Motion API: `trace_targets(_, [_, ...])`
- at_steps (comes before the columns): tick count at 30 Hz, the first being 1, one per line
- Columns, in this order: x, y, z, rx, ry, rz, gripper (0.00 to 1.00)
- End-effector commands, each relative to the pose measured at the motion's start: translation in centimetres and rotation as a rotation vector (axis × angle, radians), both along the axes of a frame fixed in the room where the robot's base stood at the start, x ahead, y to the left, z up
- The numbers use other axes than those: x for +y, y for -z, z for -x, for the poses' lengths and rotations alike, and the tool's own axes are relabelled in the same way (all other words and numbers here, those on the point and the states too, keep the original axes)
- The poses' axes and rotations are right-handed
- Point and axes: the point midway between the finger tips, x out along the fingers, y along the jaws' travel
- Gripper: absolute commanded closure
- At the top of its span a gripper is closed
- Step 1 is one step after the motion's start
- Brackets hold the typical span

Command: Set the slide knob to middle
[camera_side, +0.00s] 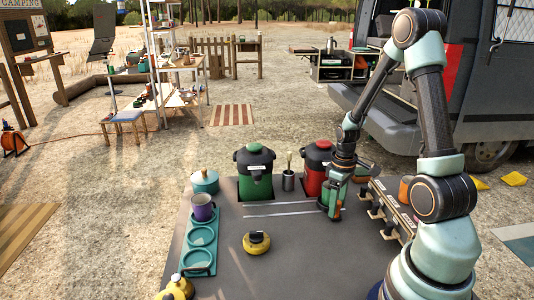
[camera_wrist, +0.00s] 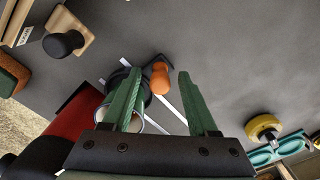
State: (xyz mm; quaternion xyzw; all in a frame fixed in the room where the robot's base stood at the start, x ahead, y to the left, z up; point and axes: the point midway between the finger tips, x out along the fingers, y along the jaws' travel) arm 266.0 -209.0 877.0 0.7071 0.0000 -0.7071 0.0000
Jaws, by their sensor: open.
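The slide knob is an orange rounded handle (camera_wrist: 159,78) on a dark block, at one end of two pale parallel rails (camera_side: 280,203). The rails (camera_wrist: 170,108) run diagonally in the wrist view. My gripper (camera_side: 331,212) is low over the right end of the rails in the side view and mostly hides the knob there. In the wrist view my gripper (camera_wrist: 157,88) is open, with the knob showing between its two green fingers. I cannot tell whether either finger touches it.
A red dispenser (camera_side: 313,170), a green dispenser (camera_side: 256,178) and a brush cup (camera_side: 288,181) stand behind the rails. A yellow round knob (camera_side: 256,243) is in front. A teal tray (camera_side: 198,258) and purple mug (camera_side: 202,208) are left; a hook rack (camera_side: 393,211) is right.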

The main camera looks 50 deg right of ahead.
Motion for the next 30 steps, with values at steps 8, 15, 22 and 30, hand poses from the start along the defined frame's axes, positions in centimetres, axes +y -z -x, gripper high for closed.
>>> trace_targets(8, [-0.01, 0.11, -0.02, 0.0, 0.0, 0.0, 0.41])
trace_targets(15, [-0.01, 0.1, -0.01, 0.0, 0.0, 0.0, 1.0])
trace_targets(22, [0.0, 0.09, 0.0, 0.0, 0.0, 0.0, 1.0])
trace_targets(30, [0.01, 0.08, 0.0, 0.0, 0.0, 0.0, 1.0])
